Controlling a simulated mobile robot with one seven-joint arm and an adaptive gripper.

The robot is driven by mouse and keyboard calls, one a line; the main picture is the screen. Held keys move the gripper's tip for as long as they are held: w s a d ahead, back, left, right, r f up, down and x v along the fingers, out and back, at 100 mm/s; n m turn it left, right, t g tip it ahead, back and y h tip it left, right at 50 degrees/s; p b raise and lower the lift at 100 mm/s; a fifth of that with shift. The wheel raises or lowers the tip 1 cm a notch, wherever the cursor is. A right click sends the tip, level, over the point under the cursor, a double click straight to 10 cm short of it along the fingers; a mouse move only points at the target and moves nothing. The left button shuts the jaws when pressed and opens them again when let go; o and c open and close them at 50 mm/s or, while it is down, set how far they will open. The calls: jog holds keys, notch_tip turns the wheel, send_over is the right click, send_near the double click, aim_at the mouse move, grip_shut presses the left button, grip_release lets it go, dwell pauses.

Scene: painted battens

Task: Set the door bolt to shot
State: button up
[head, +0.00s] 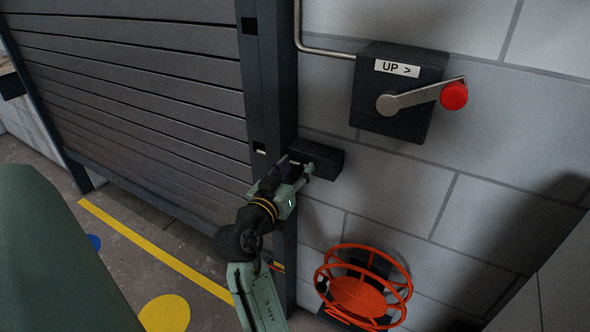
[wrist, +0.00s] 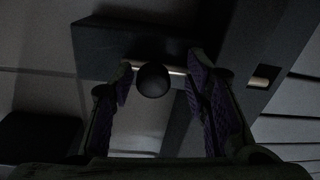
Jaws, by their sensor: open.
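The door bolt's dark housing (head: 322,160) is fixed to the wall at the right of the shutter's frame post. My gripper (head: 297,170) is at its front, hiding the knob in the head view. In the wrist view, a round black knob (wrist: 153,81) stands out from a bright metal rod (wrist: 176,71) crossing the housing. My gripper's purple-padded fingers are open, one on each side of the knob, with gaps visible. A pale metal piece (wrist: 261,82) shows in a dark slot of the post; I cannot tell whether it is the rod's end.
Above is a black box (head: 372,110) marked UP with a crank and red knob (head: 454,95). The grey slatted shutter (head: 140,90) fills the left. A yellow line (head: 150,247) crosses the floor.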

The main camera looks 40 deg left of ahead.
jog(key=v, duration=1.2)
dwell(0.3)
